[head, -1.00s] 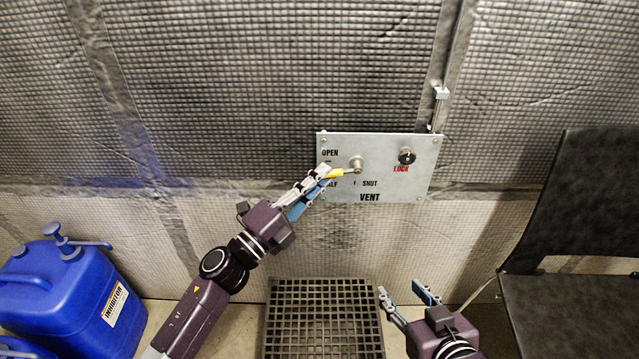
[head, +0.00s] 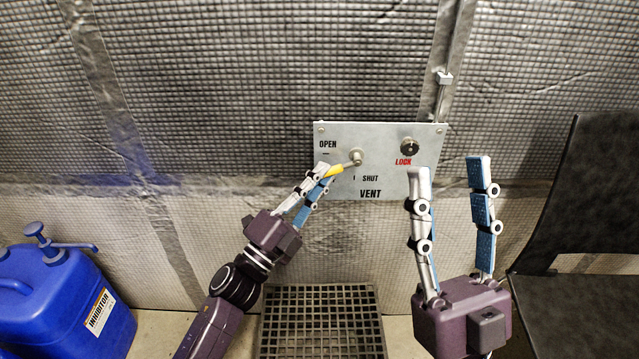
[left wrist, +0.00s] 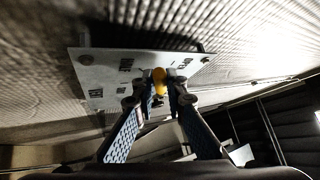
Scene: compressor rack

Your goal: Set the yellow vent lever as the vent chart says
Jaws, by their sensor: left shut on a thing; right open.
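The vent panel (head: 420,133) is a pale metal plate on the wall, lettered OPEN, SHUT, VENT and a red LOCK. The yellow vent lever (head: 336,170) points left and down from its round pivot (head: 356,156), below the OPEN mark. My left gripper (head: 326,176) is shut on the yellow handle and hides the label beside it. In the left wrist view the yellow handle (left wrist: 159,78) sits between the fingertips. My right gripper (head: 449,166) is open and empty, appearing in front of the panel's right edge. I see no vent chart.
A dark round lock knob (head: 408,147) is on the panel's upper right. A blue inhibitor jug (head: 60,300) stands at lower left. A black chair (head: 580,210) is at right. A dark floor grate (head: 320,315) lies below the panel.

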